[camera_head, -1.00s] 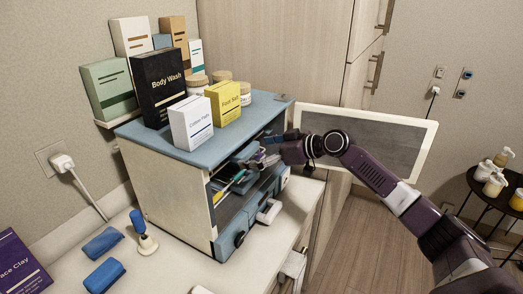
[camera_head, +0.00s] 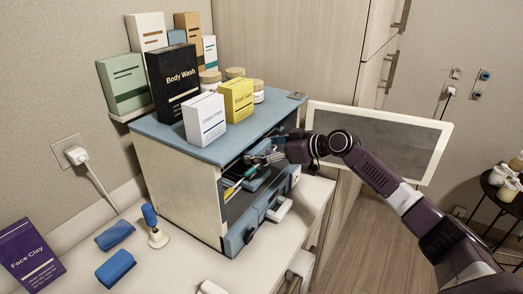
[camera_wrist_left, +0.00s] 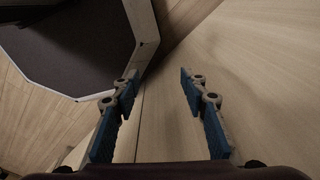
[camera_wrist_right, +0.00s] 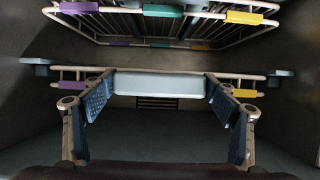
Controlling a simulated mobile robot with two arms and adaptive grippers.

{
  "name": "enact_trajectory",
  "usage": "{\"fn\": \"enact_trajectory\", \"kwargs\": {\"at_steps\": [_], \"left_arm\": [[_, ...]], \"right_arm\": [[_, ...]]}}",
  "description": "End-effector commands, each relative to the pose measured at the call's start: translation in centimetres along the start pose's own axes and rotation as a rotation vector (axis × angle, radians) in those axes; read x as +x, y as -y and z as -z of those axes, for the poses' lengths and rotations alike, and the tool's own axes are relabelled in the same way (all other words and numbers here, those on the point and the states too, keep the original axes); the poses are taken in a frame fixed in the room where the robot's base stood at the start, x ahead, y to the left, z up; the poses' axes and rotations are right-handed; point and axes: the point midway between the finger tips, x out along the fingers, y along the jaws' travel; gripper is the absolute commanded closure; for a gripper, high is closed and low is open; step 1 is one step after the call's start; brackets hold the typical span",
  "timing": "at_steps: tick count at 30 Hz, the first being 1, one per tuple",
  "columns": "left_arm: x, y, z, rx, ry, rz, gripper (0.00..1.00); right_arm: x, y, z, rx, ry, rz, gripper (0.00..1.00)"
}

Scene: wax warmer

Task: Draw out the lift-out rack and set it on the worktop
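The warmer cabinet (camera_head: 185,180) stands on the worktop (camera_head: 180,270) with its front open. In the right wrist view, a wire rack (camera_wrist_right: 125,76) with purple and yellow clips spans the dark interior, with a pale bar (camera_wrist_right: 160,85) at its middle. A second wire rack (camera_wrist_right: 185,42) with coloured clips sits above it. My right gripper (camera_wrist_right: 160,82) is inside the opening, its fingers spread at the two ends of the pale bar; contact is unclear. It also shows in the head view (camera_head: 268,158). My left gripper (camera_wrist_left: 160,80) is open and empty, outside the head view.
Boxes and jars crowd the cabinet top, including a yellow box (camera_head: 238,100). Blue rolls (camera_head: 115,268), a blue-handled tool (camera_head: 153,225) and a purple box (camera_head: 28,255) lie or stand on the worktop at left. The open door panel (camera_head: 385,140) is behind my right arm.

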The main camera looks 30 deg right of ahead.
Motion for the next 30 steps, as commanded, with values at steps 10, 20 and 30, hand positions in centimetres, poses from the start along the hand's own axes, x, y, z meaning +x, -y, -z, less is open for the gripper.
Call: {"fn": "enact_trajectory", "kwargs": {"at_steps": [10,20,30], "left_arm": [[0.00,-0.01,0.05,0.001,-0.001,0.000,0.60],[0.09,0.00,0.09,0.002,-0.002,0.000,0.60],[0.28,0.03,0.13,0.001,-0.003,0.000,0.60]], "right_arm": [[-0.01,-0.01,-0.04,-0.001,0.001,0.000,0.68],[-0.06,-0.04,0.19,-0.001,-0.003,-0.001,0.79],[-0.13,-0.04,0.39,-0.001,-0.004,-0.001,0.79]]}}
